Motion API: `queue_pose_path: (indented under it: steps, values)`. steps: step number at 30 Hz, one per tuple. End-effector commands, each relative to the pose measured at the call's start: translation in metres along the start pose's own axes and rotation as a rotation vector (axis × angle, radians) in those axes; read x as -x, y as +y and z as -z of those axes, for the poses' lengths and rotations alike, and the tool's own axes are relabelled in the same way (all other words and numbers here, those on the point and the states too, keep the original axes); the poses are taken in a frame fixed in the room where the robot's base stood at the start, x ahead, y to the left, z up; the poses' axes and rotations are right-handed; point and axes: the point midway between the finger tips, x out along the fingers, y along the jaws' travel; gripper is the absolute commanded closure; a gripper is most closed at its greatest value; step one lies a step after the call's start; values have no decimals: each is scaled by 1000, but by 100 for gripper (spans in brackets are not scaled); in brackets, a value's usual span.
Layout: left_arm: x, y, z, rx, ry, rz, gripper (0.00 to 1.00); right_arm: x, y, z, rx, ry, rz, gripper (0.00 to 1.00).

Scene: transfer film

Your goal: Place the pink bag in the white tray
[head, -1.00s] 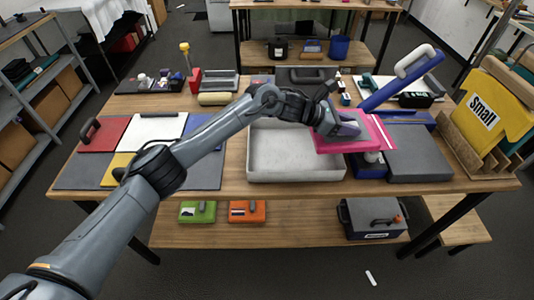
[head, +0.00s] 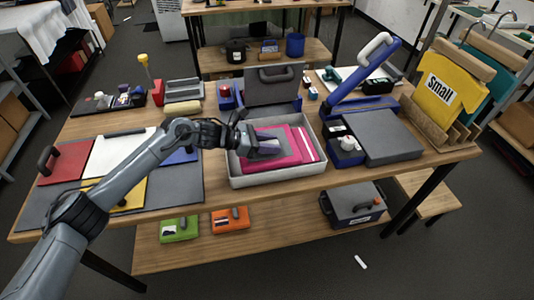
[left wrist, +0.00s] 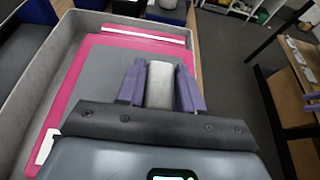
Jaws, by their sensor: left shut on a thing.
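The pink bag (head: 300,146), flat with a grey panel and a white stripe, is within the walls of the white tray (head: 285,178) in the head view. My left gripper (head: 270,147) is over the bag. In the left wrist view, the purple fingers of my left gripper (left wrist: 160,88) are shut on a light grey handle on the bag's grey panel. The pink border of the bag (left wrist: 66,97) lies inside the tray wall (left wrist: 28,75). I cannot tell whether the bag's underside touches the tray floor.
A blue heat press (head: 352,85) with a grey plate (head: 380,135) stands right of the tray. Red, white, blue and yellow panels (head: 120,155) lie left. A yellow "Small" shirt (head: 448,88) stands far right.

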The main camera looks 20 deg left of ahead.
Motion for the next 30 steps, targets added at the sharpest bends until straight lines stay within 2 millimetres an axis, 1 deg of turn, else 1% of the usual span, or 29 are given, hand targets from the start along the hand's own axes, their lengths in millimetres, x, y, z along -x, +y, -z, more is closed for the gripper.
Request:
queue_pose_path:
  steps: [3,8,15,17,25,30]
  values:
    - [5,-1,5,-2,-3,0,100,0,-1,0,-3,1,3,57]
    - [4,-1,11,-2,-2,0,100,0,-2,0,-6,1,6,57]
    - [-7,-1,38,1,0,-1,100,-1,-3,0,-10,2,9,57]
    - [-9,-1,42,-1,-1,0,100,-1,-3,0,-10,2,9,57]
    - [-10,-1,44,-3,-2,-1,100,-1,-3,0,-9,2,9,57]
    - [-11,-1,48,-3,-1,-1,100,-6,-2,-2,-5,1,5,57]
